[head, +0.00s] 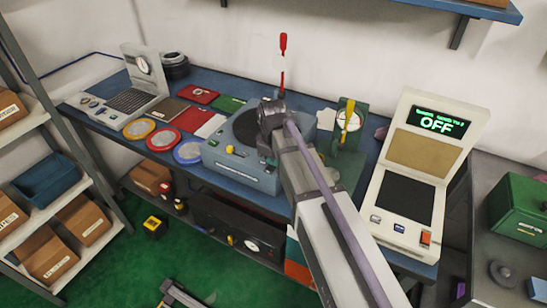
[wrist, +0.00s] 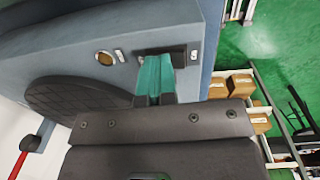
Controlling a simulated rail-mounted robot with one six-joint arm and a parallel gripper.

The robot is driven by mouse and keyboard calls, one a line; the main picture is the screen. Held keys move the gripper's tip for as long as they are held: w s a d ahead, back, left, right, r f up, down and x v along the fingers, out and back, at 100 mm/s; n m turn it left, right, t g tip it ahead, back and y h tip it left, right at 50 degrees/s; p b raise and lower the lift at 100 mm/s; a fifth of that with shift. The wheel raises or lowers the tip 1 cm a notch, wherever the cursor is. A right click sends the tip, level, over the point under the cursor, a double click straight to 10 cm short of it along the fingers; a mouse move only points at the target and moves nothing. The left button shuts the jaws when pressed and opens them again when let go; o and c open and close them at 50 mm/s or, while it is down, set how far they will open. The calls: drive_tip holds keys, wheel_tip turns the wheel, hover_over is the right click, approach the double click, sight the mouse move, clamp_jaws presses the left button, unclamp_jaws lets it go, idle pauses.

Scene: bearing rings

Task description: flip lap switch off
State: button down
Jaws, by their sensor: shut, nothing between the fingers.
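The lapping machine (head: 215,160) is a blue-grey box with a dark round plate (head: 247,127), in the middle of the bench. In the wrist view its panel (wrist: 75,45) carries a dark switch plate (wrist: 181,52) and a round brass-coloured button (wrist: 105,57). My gripper (wrist: 160,62) is shut and empty. Its teal fingertips are at the switch plate and cover part of it. I cannot tell whether they touch it, or which way the switch lies. In the head view my wrist is over the machine's right side and hides part of it.
A cream console (head: 415,180) at right shows OFF in green. A red-handled lever (head: 283,45) stands behind the machine. Coloured ring trays (head: 163,139) lie left of it, and a green stand (head: 347,135) is close on the right. Shelves with boxes (head: 50,258) stand at left.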

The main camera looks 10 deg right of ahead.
sight(271, 166)
drive_tip(key=shift+s+a+f, duration=0.1)
drive_tip(key=shift+s+f, duration=0.3)
drive_tip(key=shift+s, duration=0.55)
wheel_tip(271, 166, up, 15)
drive_tip(key=w+p, duration=0.1)
drive_tip(key=p, duration=1.4)
drive_tip(key=shift+w, duration=0.35)
drive_tip(key=shift+f, duration=0.1)
drive_tip(key=shift+s+a+t+h, duration=0.3)
drive_tip(key=shift+s+a, duration=0.15)
drive_tip(key=shift+s, duration=0.15)
